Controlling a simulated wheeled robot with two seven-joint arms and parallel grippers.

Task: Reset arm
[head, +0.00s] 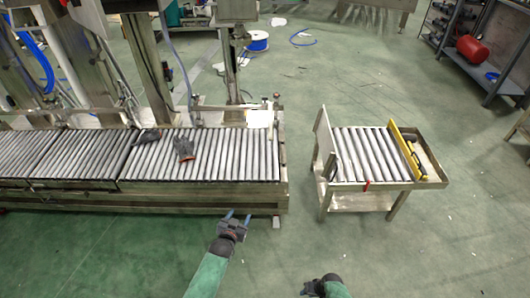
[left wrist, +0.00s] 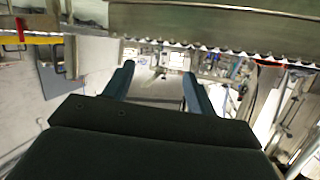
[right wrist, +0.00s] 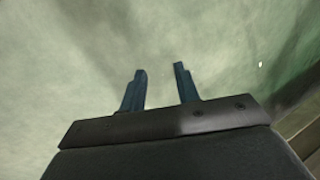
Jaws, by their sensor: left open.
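My left gripper (head: 237,216) is over the floor just in front of the long roller conveyor's (head: 200,202) front edge, near its right end. Its two blue fingers are apart with nothing between them, and they also show in the left wrist view (left wrist: 157,82).
Dark gloves (head: 183,147) lie on the long conveyor. A short roller table (head: 345,187) with a yellow bar (head: 405,150) stands to the right, across a gap of floor. A shelf with a red tank (head: 473,49) is at the back right. Open floor lies at the front right.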

